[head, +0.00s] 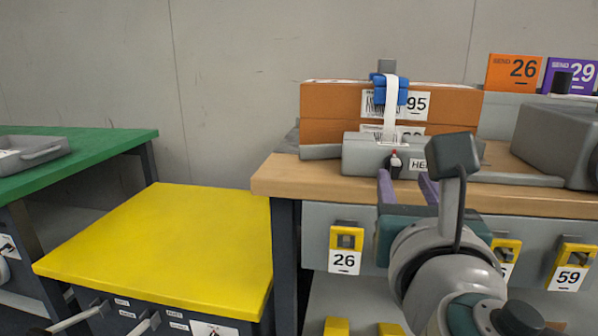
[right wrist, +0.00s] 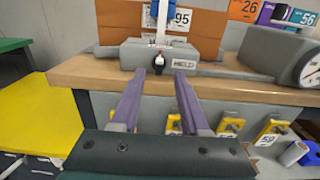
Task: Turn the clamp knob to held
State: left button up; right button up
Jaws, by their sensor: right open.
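The clamp knob (head: 394,165) is a small dark knob with a red and white part, on the front of the grey clamp block (head: 362,156) on the wooden bench. It also shows in the right wrist view (right wrist: 160,60), left of the HELD label (right wrist: 184,63). My right gripper (head: 406,182) points at the clamp block. Its two purple fingers are apart and empty, and in the right wrist view (right wrist: 168,78) the knob appears just beyond and between the fingertips. I cannot tell whether they touch anything. My left gripper is out of view.
Orange-brown boxes (head: 331,100) labelled 95 sit behind the clamp block under a blue clamp part (head: 391,92) and white strap. A grey dial device (head: 556,145) stands to the right. Yellow-tagged hooks (head: 346,243) line the bench front. A yellow-topped cabinet (head: 170,240) stands left.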

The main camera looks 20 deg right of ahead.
aim_at(397, 163)
jog(key=b+x, duration=0.1)
jog(key=x, duration=0.4)
jog(key=shift+w+d, duration=0.2)
jog(key=shift+w, duration=0.15)
grip_shut()
